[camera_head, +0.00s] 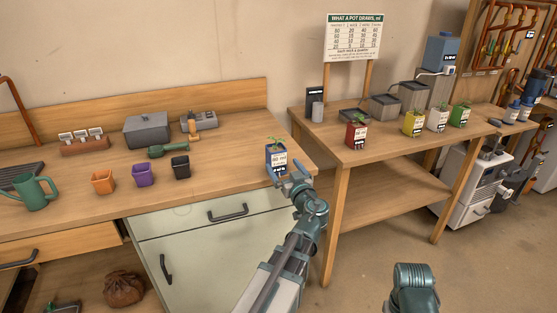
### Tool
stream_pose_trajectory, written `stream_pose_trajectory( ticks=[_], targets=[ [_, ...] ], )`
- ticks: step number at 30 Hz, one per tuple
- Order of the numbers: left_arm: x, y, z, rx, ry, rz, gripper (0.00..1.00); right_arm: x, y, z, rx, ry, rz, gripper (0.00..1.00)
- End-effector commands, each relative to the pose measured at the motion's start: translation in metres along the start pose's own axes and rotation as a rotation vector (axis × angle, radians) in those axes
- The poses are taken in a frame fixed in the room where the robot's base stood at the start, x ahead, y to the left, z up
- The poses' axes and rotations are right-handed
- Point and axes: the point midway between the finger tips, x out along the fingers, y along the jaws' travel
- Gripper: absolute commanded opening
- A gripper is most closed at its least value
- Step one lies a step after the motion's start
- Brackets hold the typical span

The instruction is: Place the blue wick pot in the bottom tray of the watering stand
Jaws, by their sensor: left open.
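The blue wick pot (276,162) stands upright at the right end of the wooden counter, with a green seedling and a white label. My left gripper (287,177) is open at the pot's front lower right; I cannot tell whether a finger touches it. The watering stand is on the table to the right, with stepped grey trays: a low one (351,114), a middle one (384,105) and a high one (413,95). A blue bottle (441,53) stands behind them. My right gripper is out of view; only part of my right arm shows at the lower right.
Red (355,135), yellow (413,124), white (437,120) and green (460,115) pots stand along the table front. Orange (102,181), purple (143,175) and black (180,167) empty pots sit on the counter. A gap separates counter and table (390,153).

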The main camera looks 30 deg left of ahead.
Motion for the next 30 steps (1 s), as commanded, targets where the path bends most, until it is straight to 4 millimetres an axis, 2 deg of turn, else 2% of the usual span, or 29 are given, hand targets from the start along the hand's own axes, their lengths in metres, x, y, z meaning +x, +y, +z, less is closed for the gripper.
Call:
stream_pose_trajectory(
  ticks=[1,3,9,22,26,29,30],
  targets=[
    [-0.012,-0.002,0.0,0.0,0.0,0.002,1.0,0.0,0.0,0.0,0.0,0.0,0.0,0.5],
    [-0.023,-0.001,0.0,0.0,0.0,0.003,1.0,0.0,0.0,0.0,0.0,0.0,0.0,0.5],
    [-0.042,-0.001,0.0,0.0,0.0,0.0,1.0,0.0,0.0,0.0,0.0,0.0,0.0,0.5],
    [-0.047,0.0,0.003,0.006,-0.012,-0.004,1.0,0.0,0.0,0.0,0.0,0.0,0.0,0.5],
    [-0.062,0.001,0.028,0.068,-0.127,-0.032,1.0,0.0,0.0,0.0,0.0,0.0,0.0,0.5],
    [-0.092,0.004,0.069,0.184,-0.324,-0.039,1.0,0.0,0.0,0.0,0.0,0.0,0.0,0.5],
    [-0.109,0.006,0.089,0.247,-0.423,-0.026,1.0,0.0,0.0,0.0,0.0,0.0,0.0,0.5]
  ],
)
